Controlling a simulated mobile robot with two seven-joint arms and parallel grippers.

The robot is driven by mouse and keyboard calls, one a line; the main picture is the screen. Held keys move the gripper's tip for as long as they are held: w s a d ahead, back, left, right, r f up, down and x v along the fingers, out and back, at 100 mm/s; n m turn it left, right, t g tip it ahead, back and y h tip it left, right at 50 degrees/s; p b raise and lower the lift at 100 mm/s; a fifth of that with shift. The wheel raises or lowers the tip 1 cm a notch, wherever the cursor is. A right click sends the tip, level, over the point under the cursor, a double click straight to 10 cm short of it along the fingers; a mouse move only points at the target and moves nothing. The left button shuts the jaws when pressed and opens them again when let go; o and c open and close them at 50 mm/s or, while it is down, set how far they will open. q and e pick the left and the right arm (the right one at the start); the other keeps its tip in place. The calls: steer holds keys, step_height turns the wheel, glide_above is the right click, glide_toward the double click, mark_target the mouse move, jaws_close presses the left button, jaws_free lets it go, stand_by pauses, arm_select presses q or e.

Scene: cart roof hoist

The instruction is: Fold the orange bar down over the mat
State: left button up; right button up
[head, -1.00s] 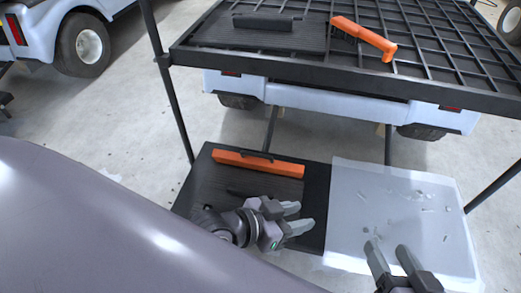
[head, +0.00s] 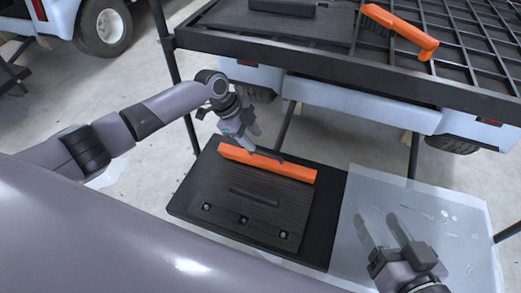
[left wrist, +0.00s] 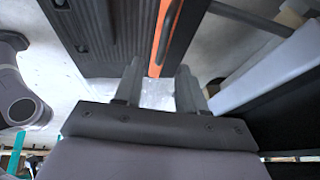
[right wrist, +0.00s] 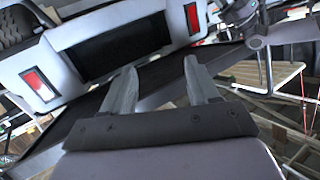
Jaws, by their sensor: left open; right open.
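The orange bar (head: 270,163) lies along the far edge of the dark ribbed mat (head: 255,205), on a black board low behind the cart. My left gripper (head: 254,139) is open just beyond the bar's far side, left of its middle. In the left wrist view the orange bar (left wrist: 161,40) runs ahead between the open fingers (left wrist: 157,82), with the ribbed mat (left wrist: 95,35) to the left; whether a finger touches it I cannot tell. My right gripper (head: 384,218) is open and empty above the pale translucent sheet.
The pale sheet (head: 440,225) with small scraps covers the right side. The roof rack (head: 330,57) stands above and behind, carrying an orange-handled brush (head: 400,32) and a dark block (head: 282,7). Rack posts (head: 188,130) rise near my left arm. The cart's pale rear (head: 365,102) is beyond.

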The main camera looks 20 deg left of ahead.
mark_target(263, 153)
arm_select(q)
steer(key=b+x, duration=0.3)
steer(key=x, duration=0.3)
steer(key=shift+w+a, duration=0.15)
steer(key=shift+w+f+b, duration=0.1)
steer(key=shift+f+b, duration=0.25)
steer(key=shift+f, duration=0.05)
arm_select(e)
steer(key=shift+s+d+r+n+t+h, duration=0.1)
steer(key=shift+s+d+n+t+h, duration=0.15)
steer(key=shift+d+t, duration=0.25)
steer(key=shift+s+d+r+n+t+h, duration=0.1)
steer(key=shift+d+n+t, duration=0.3)
steer(key=shift+d, duration=0.15)
arm_select(q)
jaws_close()
